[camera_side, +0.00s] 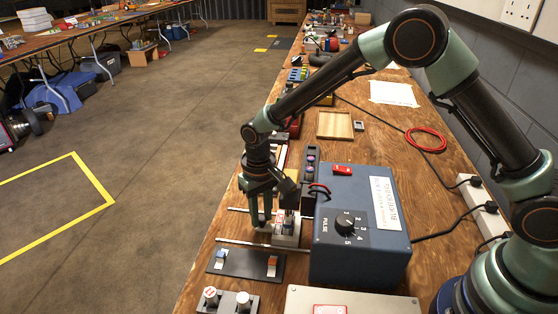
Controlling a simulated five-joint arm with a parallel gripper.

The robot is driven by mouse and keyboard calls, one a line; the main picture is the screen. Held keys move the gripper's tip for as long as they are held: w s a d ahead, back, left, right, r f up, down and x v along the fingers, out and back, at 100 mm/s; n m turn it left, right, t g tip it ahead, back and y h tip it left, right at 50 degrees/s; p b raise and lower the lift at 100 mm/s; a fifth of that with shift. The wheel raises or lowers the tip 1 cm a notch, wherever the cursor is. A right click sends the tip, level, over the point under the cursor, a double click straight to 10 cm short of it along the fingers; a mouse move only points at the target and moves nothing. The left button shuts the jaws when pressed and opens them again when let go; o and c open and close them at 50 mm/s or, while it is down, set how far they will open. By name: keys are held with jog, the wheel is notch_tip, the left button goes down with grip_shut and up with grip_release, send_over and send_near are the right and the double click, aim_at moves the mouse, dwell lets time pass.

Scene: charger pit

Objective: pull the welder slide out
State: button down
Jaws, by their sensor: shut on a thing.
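The welder (345,225) is a blue-grey box with a black dial marked PULSE and a red switch on top. Two metal rods stick out from its left side. The welder slide (289,239), a light grey block, sits on the rods close to the box's left face. My gripper (266,222) points down at the slide and is shut on it. The fingers and wrist cover part of the slide, so the exact grip is hard to see.
Two white-topped knobs (228,299) sit near the front edge. A wooden tray (335,125) and a red cable (426,139) lie behind. The rods reach towards the bench's left edge.

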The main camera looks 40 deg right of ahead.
jog(key=shift+w+r, duration=0.1)
jog(key=shift+w+a, duration=3.65)
jog(key=shift+w, duration=0.05)
jog(key=c, duration=0.9)
grip_release()
notch_tip(320, 180, up, 12)
jog(key=shift+r, duration=0.1)
